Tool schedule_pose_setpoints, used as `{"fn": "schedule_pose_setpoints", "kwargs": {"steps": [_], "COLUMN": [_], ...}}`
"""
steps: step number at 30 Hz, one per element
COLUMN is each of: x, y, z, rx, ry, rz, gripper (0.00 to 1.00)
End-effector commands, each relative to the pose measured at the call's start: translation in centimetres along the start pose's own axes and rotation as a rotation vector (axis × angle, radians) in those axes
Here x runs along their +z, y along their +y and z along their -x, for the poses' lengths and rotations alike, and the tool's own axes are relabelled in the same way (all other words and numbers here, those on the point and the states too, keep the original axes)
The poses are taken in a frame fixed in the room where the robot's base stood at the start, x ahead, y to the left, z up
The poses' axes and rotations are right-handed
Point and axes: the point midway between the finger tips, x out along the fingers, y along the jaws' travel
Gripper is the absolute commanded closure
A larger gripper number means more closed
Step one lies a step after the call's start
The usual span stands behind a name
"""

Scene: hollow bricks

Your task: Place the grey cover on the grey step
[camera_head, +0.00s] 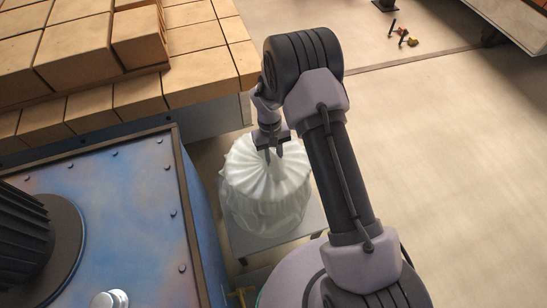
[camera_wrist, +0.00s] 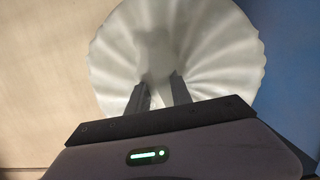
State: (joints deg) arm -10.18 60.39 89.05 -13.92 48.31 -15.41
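The cover (camera_head: 266,198) is a pale, translucent, pleated dome, whitish-grey, with folds running out from its top. It appears to sit upright on the grey step (camera_head: 246,243), a low flat platform whose front and side edges show around it. My gripper (camera_head: 272,155) points down at the top of the cover. In the wrist view, my gripper (camera_wrist: 160,82) shows two dark fingers apart, with the pleated cover (camera_wrist: 225,50) behind and between them. I cannot tell whether the fingertips touch the cover. The step's surface beneath the cover is hidden.
A blue metal cabinet (camera_head: 150,215) with a dark rim stands close on the left. Stacked tan bricks (camera_head: 80,50) fill the upper left, near the gripper. The pale floor (camera_head: 455,150) on the right is open.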

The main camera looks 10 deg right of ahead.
Motion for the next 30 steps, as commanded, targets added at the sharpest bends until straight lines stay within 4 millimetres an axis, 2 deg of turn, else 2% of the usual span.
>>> {"fn": "schedule_pose_setpoints", "kwargs": {"steps": [1,3,11,14,21,28,29,30], "x": [0.0,0.0,0.1,0.1,0.1,0.1,0.3,0.7], "y": [0.0,0.0,0.0,0.0,0.0,0.0,0.1,0.2], "z": [0.0,0.0,0.4,2.3,9.2,12.8,13.7,15.6], "rx": [0.000,0.000,0.000,0.000,0.001,0.000,-0.002,-0.007], "ry": [-0.001,-0.001,-0.001,0.001,0.001,0.005,0.015,0.038], "rz": [0.000,0.000,0.000,-0.001,-0.001,-0.006,-0.013,-0.032], "gripper": [0.63,0.52,0.52,0.52,0.52,0.52,0.52,0.52]}}
